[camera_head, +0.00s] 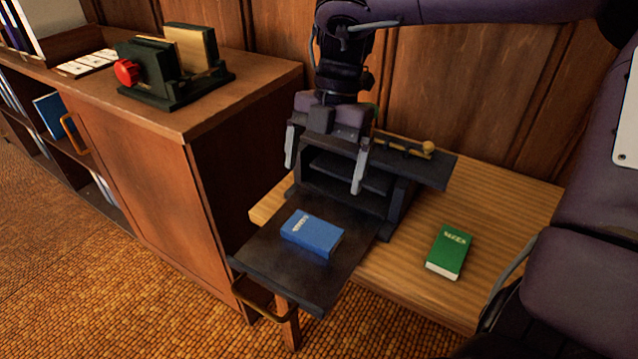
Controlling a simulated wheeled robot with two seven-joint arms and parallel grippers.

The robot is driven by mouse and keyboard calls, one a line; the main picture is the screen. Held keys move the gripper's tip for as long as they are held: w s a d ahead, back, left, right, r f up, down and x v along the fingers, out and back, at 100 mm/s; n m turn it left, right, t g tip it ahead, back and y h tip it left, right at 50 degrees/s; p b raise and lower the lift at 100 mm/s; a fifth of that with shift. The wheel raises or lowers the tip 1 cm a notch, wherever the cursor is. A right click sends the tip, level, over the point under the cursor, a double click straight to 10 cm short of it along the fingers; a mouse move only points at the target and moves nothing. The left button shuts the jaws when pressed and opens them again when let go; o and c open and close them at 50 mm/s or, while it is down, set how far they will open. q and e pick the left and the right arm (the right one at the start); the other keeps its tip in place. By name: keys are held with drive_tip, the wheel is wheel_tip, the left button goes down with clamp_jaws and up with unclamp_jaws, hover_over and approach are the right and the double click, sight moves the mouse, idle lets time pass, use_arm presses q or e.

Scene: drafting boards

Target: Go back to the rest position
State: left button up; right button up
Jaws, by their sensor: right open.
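My right gripper (325,164) hangs down from the arm that comes in at the upper right. Its two pale fingers are spread apart with nothing seen between them. It is in front of, or above, a dark box-like stand (346,180) with shelves. A blue book (312,236) lies flat on a dark board (275,262) that sticks out from the stand, nearer to me than the gripper. A green book (449,250) lies on the light wooden table to the right. The gripper touches neither book. My left gripper is not in view.
The wooden table (495,205) is bare around the green book. A brown cabinet (255,85) stands at the left, with a dark holder (165,84) bearing a red knob on it. A dark ledge with a brass-coloured rod (405,148) sits behind the stand. Wood panelling closes the back.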

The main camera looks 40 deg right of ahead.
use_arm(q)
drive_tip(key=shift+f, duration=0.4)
use_arm(e)
drive_tip(key=shift+d+r, duration=0.15)
drive_tip(key=shift+r, duration=0.3)
